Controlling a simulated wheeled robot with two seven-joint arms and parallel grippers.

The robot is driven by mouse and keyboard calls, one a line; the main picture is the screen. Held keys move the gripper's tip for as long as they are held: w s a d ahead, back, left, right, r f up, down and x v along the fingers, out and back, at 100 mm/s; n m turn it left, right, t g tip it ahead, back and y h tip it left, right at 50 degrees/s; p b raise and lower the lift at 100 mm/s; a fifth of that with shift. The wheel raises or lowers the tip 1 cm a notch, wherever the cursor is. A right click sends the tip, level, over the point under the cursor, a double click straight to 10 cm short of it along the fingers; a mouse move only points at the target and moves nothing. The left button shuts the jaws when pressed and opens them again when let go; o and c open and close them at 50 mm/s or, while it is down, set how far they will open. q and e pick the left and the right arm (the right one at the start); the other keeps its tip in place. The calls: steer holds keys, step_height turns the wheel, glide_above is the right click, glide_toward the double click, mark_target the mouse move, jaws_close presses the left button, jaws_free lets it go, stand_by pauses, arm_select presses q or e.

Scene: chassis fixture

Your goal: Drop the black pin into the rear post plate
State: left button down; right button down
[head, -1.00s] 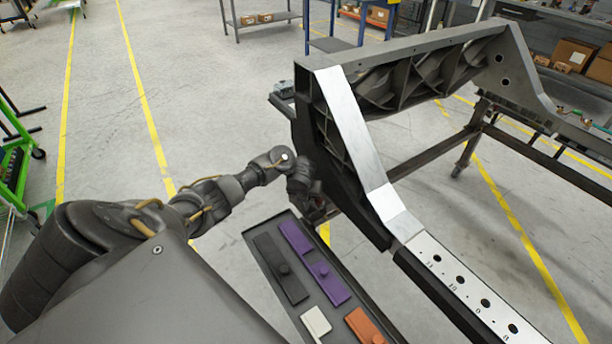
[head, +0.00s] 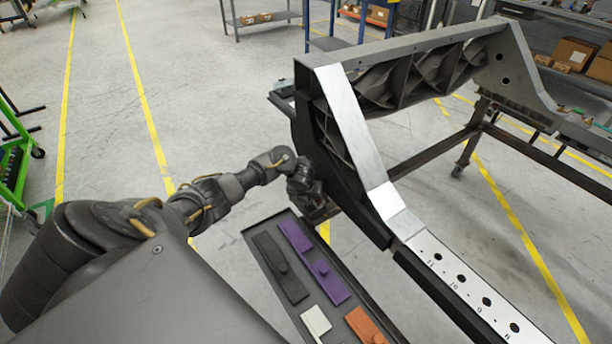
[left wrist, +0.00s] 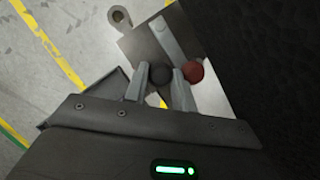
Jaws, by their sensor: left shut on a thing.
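My left gripper (left wrist: 158,84) is shut on the black pin (left wrist: 160,74), whose dark round head shows between the two fingers in the left wrist view. Behind it lies a grey plate (left wrist: 139,47) with a lighter strip; I take it for the rear post plate. A red round head (left wrist: 194,71) sits just right of the right finger. I cannot tell whether the black pin touches the plate. In the head view my left gripper (head: 309,200) is beside the lower left of the dark chassis frame (head: 304,112); the pin is hidden there. My right gripper is not in view.
A dark tray (head: 262,228) in front of the chassis holds purple, black, white and orange parts. A white strip with numbered holes (head: 450,270) runs along the chassis at lower right. Open floor (head: 220,110) lies left of the chassis.

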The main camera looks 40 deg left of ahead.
arm_select(q)
steer(key=shift+f+b, duration=0.9)
steer(key=shift+f, duration=0.2)
steer(key=c, duration=1.1)
jaws_free()
steer(key=shift+o, duration=0.2)
steer(key=shift+d, duration=0.1)
steer(key=shift+d+r, duration=0.1)
steer(key=shift+d, duration=0.05)
steer(key=shift+c, duration=0.9)
steer(key=shift+o, duration=0.2)
